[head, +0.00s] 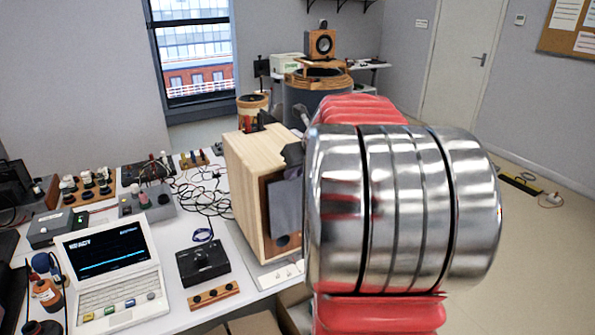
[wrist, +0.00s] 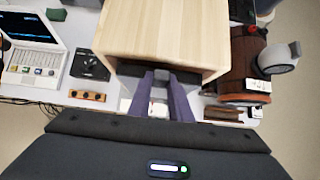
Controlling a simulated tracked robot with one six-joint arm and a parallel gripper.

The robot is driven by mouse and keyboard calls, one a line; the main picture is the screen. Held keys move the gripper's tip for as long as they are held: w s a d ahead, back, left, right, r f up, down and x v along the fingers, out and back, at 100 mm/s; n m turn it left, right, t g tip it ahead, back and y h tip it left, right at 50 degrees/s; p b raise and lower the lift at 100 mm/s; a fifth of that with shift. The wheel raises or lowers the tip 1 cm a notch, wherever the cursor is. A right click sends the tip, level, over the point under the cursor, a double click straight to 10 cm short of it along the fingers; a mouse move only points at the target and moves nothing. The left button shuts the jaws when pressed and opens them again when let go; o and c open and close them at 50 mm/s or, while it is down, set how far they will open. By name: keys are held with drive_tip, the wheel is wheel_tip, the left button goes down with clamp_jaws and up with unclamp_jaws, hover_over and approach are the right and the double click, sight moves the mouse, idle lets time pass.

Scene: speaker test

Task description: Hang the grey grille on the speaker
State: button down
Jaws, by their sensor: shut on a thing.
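The speaker (head: 250,185) is a pale wooden box on the white bench, its brown front facing right in the head view. Its bare wooden top (wrist: 165,35) fills the upper middle of the wrist view. The grey grille (head: 286,207) is a dark flat panel in front of the brown face, upright, with the lower face and a dark round part showing below it. My gripper (head: 293,153) is shut on the grille near its top edge. Its fingers (wrist: 164,80) reach to the speaker's front edge. Whether the grille touches the speaker, I cannot tell.
A laptop-like instrument (head: 110,265), a black control box (head: 203,262) and tangled cables (head: 200,190) lie left of the speaker. A white power strip (head: 282,275) lies by the bench edge below its front. My metal arm link hides much of the right.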

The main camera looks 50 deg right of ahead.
drive_tip(key=c, duration=1.5)
unclamp_jaws()
drive_tip(key=shift+c, duration=0.2)
drive_tip(key=shift+f, duration=0.1)
drive_tip(key=v, duration=1.4)
drive_tip(key=shift+w, duration=0.1)
